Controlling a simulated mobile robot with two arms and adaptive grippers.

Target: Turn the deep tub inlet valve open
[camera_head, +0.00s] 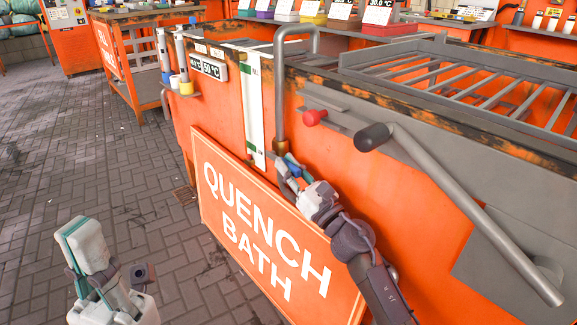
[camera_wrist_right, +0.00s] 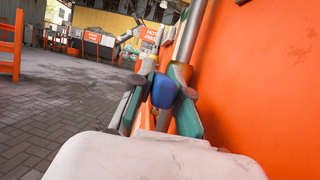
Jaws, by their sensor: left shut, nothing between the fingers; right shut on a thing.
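The tub inlet pipe (camera_head: 279,85) is a grey tube that hooks over the rim of the orange quench bath tub (camera_head: 420,215), with a brass fitting (camera_head: 281,147) at its lower end. The valve's blue handle (camera_wrist_right: 164,91) shows between the fingers in the right wrist view. My right gripper (camera_head: 291,170) is shut on this handle, just below the brass fitting. The gripper hides most of the handle in the head view, so its angle is hard to tell. My left gripper (camera_head: 80,240) is shut and empty, low at the left over the floor, well away from the tub.
A "QUENCH BATH" sign (camera_head: 250,225) stands out from the tub's front beside my right arm. A grey lever with a black grip (camera_head: 374,137) and a red knob (camera_head: 314,117) are right of the pipe. The paved floor (camera_head: 90,160) at left is open.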

